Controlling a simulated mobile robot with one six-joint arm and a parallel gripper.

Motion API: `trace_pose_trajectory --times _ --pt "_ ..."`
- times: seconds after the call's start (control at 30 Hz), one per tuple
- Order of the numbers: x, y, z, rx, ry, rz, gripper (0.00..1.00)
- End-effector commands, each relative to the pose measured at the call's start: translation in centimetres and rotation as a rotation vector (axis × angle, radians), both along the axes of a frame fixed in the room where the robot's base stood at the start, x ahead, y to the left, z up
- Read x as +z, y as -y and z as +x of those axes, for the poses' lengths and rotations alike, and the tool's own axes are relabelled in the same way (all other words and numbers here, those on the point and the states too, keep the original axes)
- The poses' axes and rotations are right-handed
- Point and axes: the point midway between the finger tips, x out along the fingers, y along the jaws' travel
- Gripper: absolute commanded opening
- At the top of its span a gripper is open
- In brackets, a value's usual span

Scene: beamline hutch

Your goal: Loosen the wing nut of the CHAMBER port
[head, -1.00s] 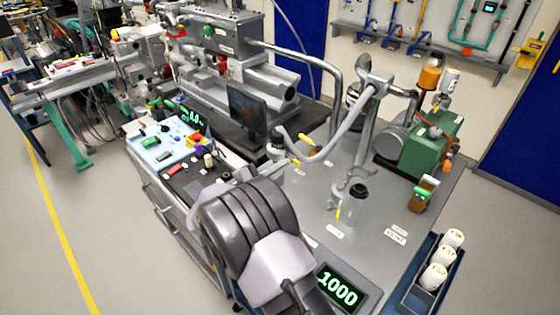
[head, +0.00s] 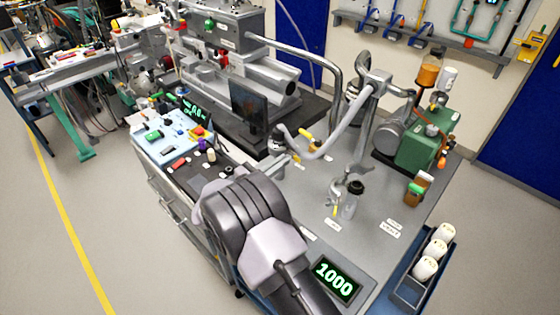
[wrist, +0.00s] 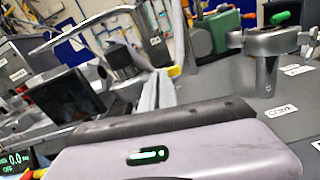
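My gripper (wrist: 157,90) shows in the wrist view as a lavender body with a dark top edge and pale narrow pieces beyond it. Its tips are unclear, and in the head view my arm hides most of it. A grey hose (head: 340,138) curves over the grey table, with yellow parts (head: 306,136) by its left end. I see nothing held.
A green pump (head: 420,146) is behind right. A dark monitor (head: 247,107) stands left of the hose. A blue tray (head: 408,290) holds white cylinders. A display (head: 336,279) reads 1000. The right tabletop is partly clear.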

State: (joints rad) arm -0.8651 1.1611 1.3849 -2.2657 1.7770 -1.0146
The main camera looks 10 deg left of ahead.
Motion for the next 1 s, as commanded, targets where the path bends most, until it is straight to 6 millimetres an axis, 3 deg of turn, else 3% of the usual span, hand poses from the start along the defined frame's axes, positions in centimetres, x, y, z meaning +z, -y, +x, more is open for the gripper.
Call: trace_pose_trajectory --times 0.6,0.73,1.0 --pt "0.17 -0.01 0.11 0.001 -0.017 -0.033 0.00" --pt "0.14 -0.01 0.09 0.000 -0.018 -0.032 0.24" --pt "0.07 -0.03 0.05 0.001 -0.018 -0.033 0.25"
